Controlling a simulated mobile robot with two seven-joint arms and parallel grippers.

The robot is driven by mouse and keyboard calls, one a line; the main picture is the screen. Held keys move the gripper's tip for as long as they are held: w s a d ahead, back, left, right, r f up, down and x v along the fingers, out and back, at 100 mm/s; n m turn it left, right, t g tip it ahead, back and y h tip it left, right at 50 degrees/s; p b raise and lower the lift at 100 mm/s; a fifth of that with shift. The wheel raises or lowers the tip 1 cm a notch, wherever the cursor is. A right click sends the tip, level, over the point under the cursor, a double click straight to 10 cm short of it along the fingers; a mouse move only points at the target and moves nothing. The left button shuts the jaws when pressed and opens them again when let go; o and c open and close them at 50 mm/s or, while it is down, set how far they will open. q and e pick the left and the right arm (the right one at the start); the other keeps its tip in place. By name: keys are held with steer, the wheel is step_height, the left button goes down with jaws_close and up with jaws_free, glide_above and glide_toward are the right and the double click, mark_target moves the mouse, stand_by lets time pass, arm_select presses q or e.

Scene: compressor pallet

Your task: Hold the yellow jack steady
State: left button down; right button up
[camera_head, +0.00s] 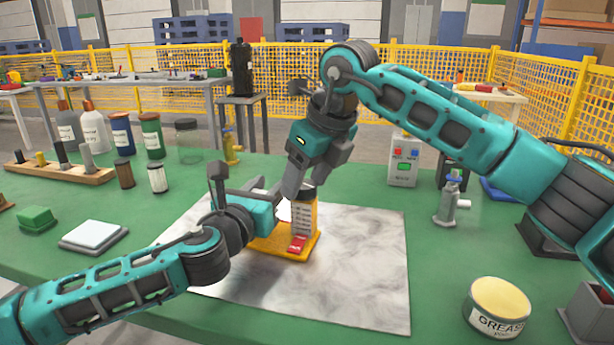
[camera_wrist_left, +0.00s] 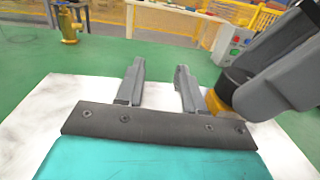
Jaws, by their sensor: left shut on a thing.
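The yellow jack (camera_head: 305,216) stands upright on a marbled grey-white sheet (camera_head: 370,265) on the green bench. It has a flat yellow base, a white scale, a red tag at its foot and a dark top.
A grease tin (camera_head: 498,305) stands at front right, and a grey metal fitting (camera_head: 448,202) stands behind it. A button box (camera_head: 404,160) stands at the back. Bottles and jars (camera_head: 122,133) crowd the back left. The sheet is bare right of the jack.

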steer(key=c, duration=0.8)
steer(key=shift+s+a+m, duration=0.15)
steer(key=shift+m, duration=0.35)
steer(key=shift+c, duration=0.2)
steer(key=m+h, duration=0.1)
steer(key=m, duration=0.1)
steer(key=m+t+h, duration=0.1)
steer(key=m, duration=0.2)
steer(key=shift+a, duration=0.15)
steer(key=m+h, duration=0.2)
steer(key=m, duration=0.3)
steer(key=shift+a, duration=0.15)
steer(key=m, duration=0.2)
steer(key=m+h, duration=0.1)
steer(key=m, duration=0.1)
steer(key=shift+g+h, duration=0.3)
steer(key=m+g+h, duration=0.1)
steer(key=m, duration=0.2)
steer(key=shift+m, duration=0.4)
steer(key=m, duration=0.1)
steer(key=m+g, duration=0.1)
steer(key=m, duration=0.2)
steer(key=shift+w+g+h, duration=0.25)
steer(key=shift+g+h, duration=0.05)
steer(key=shift+h, duration=0.1)
steer(key=shift+w+m+g, duration=0.1)
steer(key=shift+m+g, duration=0.4)
steer(key=shift+m, duration=1)
steer(key=shift+m, duration=0.4)
